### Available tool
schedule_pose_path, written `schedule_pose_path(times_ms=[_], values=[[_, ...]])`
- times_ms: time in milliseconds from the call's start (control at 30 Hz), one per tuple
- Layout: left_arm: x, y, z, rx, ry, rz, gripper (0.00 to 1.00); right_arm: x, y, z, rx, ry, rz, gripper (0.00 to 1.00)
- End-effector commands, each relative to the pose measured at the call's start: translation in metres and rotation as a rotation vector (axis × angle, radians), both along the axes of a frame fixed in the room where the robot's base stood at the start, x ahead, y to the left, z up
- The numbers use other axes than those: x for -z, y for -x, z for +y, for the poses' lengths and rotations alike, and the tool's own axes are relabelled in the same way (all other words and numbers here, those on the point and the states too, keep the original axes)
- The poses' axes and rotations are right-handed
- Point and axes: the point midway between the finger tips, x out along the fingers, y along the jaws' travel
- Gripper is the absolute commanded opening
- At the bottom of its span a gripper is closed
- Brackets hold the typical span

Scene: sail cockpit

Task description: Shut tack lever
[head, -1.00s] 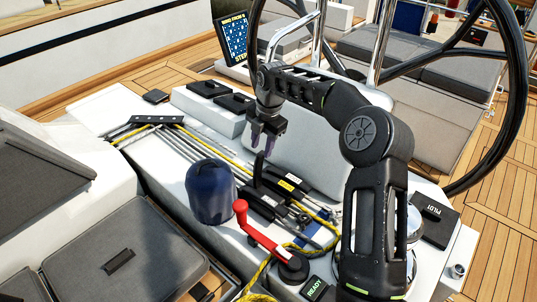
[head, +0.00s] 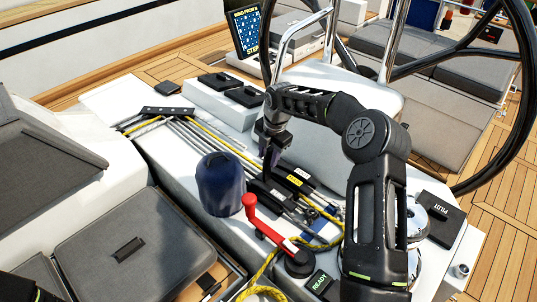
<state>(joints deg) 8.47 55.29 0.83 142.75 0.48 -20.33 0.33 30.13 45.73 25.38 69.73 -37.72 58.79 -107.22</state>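A bank of black rope-clutch levers (head: 296,181) sits on the white cockpit console, with white and yellow labels on some of them. The label words are too small to read, so I cannot tell which is the tack lever. One dark lever at the near left of the bank stood upright earlier; it is now mostly hidden by my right gripper (head: 270,158). The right gripper points down at the left end of the bank, its fingers at or very close to that lever. Its finger gap and any contact are unclear. My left gripper is out of view.
A blue covered winch (head: 221,184) and a red-handled crank (head: 262,222) stand in front of the clutches. Yellow and grey ropes (head: 196,135) run to the left. The steering wheel (head: 516,100) is at the right, and a display (head: 245,30) at the back.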

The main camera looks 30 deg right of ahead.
Motion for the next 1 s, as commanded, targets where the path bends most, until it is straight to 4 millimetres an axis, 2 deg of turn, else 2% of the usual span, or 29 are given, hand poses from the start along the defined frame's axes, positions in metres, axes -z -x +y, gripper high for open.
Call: schedule_pose_path(times_ms=[300, 767, 1000], values=[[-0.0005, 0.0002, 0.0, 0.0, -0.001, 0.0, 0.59, 0.0044, -0.0007, -0.0002, 0.001, 0.0, 0.0, 0.36], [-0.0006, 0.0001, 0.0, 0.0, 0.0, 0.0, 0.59, 0.004, -0.0006, -0.0001, 0.001, 0.0, 0.0, 0.0], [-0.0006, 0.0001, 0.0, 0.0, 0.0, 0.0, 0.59, 0.0039, -0.0006, -0.0001, 0.001, 0.0, 0.0, 0.0]])
